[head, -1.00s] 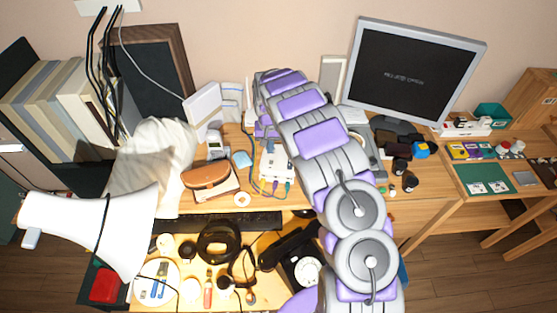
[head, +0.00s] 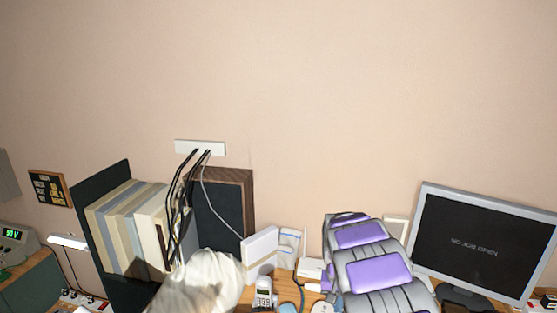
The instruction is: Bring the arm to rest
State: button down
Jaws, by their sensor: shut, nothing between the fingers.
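My arm (head: 372,262) rises from the bottom edge, right of centre, in grey and purple segments. Its upper bend stands in front of the wall, over the back of the desk. My gripper's fingers do not show; the far part of the arm drops behind the nearer segments. I see nothing held.
A monitor (head: 478,240) stands close to the right of my arm. A white box (head: 260,252) and a cordless phone (head: 263,293) are to its left. Further left are upright binders (head: 128,225), a dark framed panel (head: 222,215) and hanging black cables (head: 187,190). The upper wall is clear.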

jog(key=s+r, duration=0.6)
jog(key=s, duration=0.4)
jog(key=s+r, duration=0.7)
jog(key=s, duration=0.3)
jog(key=s+a+n+g+y, duration=0.1)
jog(key=s+a+n, duration=0.1)
jog(key=s, duration=2)
jog(key=shift+s+a+r+n, duration=0.15)
jog(key=shift+s+a+n, duration=0.15)
jog(key=shift+a, duration=0.35)
